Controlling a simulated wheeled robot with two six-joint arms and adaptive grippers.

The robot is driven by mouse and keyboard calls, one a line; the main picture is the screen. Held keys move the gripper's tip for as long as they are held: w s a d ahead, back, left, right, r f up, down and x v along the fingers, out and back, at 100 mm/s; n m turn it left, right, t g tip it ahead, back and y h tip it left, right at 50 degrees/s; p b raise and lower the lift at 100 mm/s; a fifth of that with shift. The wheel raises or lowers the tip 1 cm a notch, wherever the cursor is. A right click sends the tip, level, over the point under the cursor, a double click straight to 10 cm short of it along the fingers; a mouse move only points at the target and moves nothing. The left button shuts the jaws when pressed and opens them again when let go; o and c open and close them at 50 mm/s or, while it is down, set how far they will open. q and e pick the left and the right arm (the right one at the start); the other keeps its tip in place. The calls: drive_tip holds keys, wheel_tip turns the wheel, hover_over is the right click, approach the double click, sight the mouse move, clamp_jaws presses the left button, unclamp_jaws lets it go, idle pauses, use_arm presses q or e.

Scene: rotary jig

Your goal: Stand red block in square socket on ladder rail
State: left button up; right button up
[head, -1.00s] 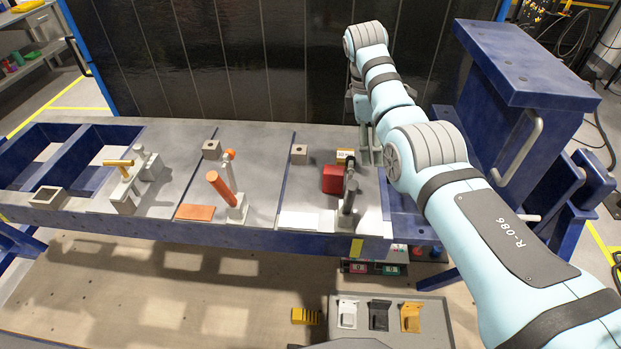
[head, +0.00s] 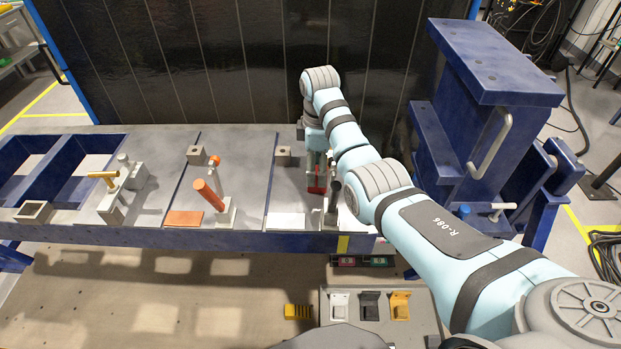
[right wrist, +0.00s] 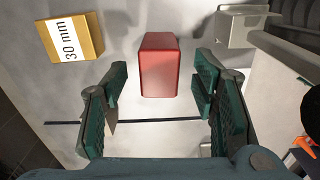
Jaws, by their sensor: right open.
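The red block (head: 317,183) stands on the grey tabletop right of centre, partly hidden by my right gripper (head: 316,165) and a dark clamp post. In the right wrist view the red block (right wrist: 159,65) shows whole, between and just beyond the fingertips of my open right gripper (right wrist: 158,95). There is a gap on both sides of the block. The square socket (head: 35,212), a grey open-topped box, sits on the front rail of the blue ladder-like frame (head: 62,172) at the far left. My left gripper is not in view.
A yellow block marked 30 mm (right wrist: 72,40) lies left of the red block in the wrist view. Toggle clamps, one with an orange handle (head: 208,194), stand between the red block and the socket. A blue column (head: 480,120) rises at the right.

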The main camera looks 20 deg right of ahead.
drive_tip(key=shift+f, duration=0.95)
clamp_jaws()
drive_tip(key=shift+r, duration=0.15)
